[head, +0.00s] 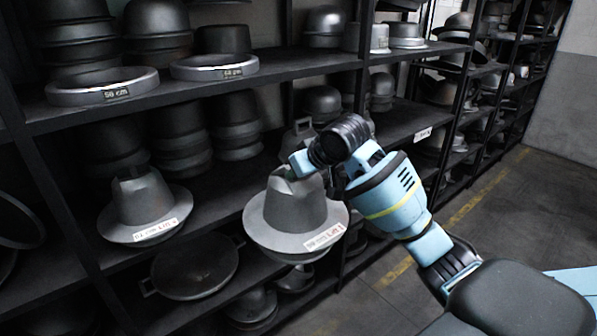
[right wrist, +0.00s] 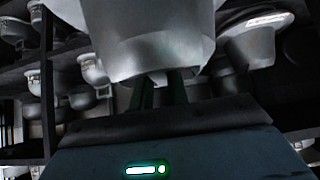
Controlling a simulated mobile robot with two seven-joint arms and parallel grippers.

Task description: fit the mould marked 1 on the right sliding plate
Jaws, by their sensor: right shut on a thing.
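A grey hat-shaped mould (head: 285,212) with a wide round brim and a white label on its front hangs in front of the shelf in the head view. The label is too small to read surely. My right gripper (head: 297,166) is shut on the top of this mould, which is upright with the brim below. In the right wrist view the mould's grey body (right wrist: 150,40) fills the upper middle, with my dark fingers (right wrist: 165,92) against its top. No sliding plate shows in either view. My left gripper is not in view.
A similar labelled mould (head: 145,205) stands on the middle shelf at the left. Two grey rings (head: 102,86) (head: 214,67) lie on the shelf above. A round dark pan (head: 195,268) is low on the rack. Free floor (head: 500,215) lies at the right.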

